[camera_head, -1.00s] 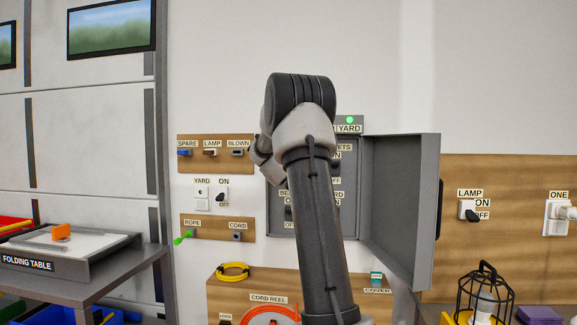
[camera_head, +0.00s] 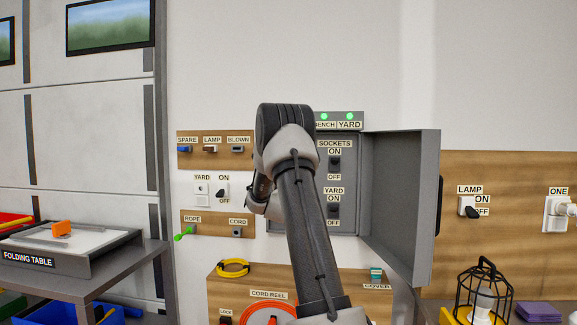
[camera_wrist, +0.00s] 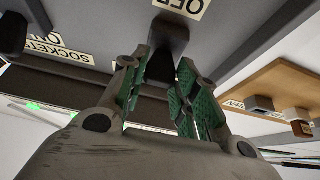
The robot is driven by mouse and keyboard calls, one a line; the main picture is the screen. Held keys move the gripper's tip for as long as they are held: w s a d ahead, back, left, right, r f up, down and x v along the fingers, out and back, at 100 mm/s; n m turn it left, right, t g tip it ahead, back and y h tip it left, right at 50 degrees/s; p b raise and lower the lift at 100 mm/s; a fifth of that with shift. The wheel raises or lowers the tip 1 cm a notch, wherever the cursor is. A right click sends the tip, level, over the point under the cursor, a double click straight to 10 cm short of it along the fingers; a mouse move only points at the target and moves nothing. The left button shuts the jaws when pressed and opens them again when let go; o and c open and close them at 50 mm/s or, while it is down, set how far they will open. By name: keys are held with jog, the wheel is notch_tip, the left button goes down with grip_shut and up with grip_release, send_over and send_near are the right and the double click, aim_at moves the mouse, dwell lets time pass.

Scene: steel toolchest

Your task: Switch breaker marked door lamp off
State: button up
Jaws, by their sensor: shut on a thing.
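The open grey breaker box (camera_head: 400,200) is on the wall. Its right column shows a black SOCKETS breaker (camera_head: 335,162) and a black YARD breaker (camera_head: 333,210), each with ON above and OFF below. My arm hides the left column, and no door lamp label can be read. In the wrist view, my gripper (camera_wrist: 167,65) has its green-padded fingers closed on a dark breaker lever (camera_wrist: 168,40), beside an OFF label (camera_wrist: 184,6). The lever's own name label is hidden. In the head view, my gripper is hidden behind my arm.
The box door (camera_head: 438,210) stands open to the right. Green lamps above BENCH and YARD (camera_head: 350,116) are lit. A wooden hook board (camera_head: 215,160) is close on the left, with a YARD switch (camera_head: 221,189) below it.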

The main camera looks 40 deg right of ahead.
jog(key=shift+w+d+f+t+h, duration=0.15)
jog(key=shift+f+t+h, duration=0.4)
jog(key=shift+t+h, duration=0.2)
jog(key=shift+w+d+f+t+h, duration=0.1)
jog(key=shift+f+t+h, duration=0.45)
jog(key=shift+t+h, duration=0.15)
jog(key=o, duration=1)
jog(key=v, duration=1.2)
jog(key=shift+w, duration=0.1)
